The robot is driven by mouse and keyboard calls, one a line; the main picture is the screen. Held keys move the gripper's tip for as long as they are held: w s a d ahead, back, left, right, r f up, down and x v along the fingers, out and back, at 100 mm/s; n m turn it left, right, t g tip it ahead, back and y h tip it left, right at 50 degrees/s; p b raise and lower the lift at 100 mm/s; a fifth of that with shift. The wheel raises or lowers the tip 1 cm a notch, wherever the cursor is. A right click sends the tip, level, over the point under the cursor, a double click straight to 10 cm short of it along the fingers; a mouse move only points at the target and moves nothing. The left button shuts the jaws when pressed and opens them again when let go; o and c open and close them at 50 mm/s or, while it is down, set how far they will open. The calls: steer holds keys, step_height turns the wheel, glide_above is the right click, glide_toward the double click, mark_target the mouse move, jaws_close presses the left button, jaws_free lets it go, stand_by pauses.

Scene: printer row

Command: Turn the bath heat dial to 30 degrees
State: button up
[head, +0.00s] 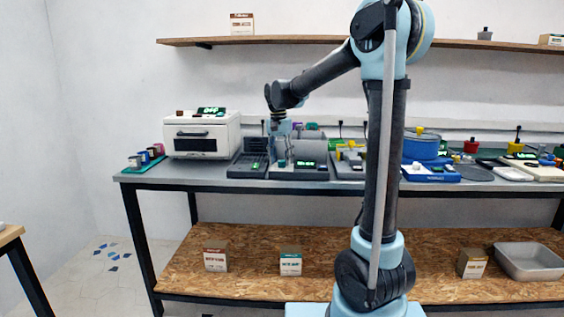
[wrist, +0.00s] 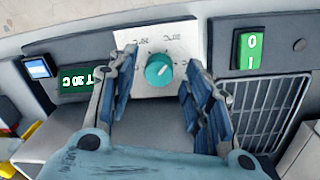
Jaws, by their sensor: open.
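The teal bath heat dial (wrist: 159,71) sits on a white scale plate (wrist: 148,45) with temperature marks, in the wrist view. A pale pointer mark shows on the knob, but its exact setting is too small to read. A green display (wrist: 76,79) beside the plate seems to read T 30 C. My gripper (head: 281,160) is down at the grey bath unit (head: 285,174) in the head view, where the dial is hidden. Its fingers are open, one on each side of the dial, with visible gaps between them and the knob.
A green 0/1 switch (wrist: 250,48) and a vent grille (wrist: 272,108) lie right of the dial in the wrist view. In the head view, a white boxy machine (head: 201,134) stands left on the bench, and a blue round device (head: 421,148) stands right.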

step_height(320, 180, up, 11)
steer(key=shift+w+a, duration=0.2)
steer(key=shift+a, duration=0.1)
step_height(320, 180, up, 5)
glide_above(282, 161)
steer(key=shift+y, duration=0.4)
steer(key=f, duration=1.6)
steer(key=shift+w+f, duration=0.2)
steer(key=shift+f, duration=0.2)
steer(key=c, duration=1.1)
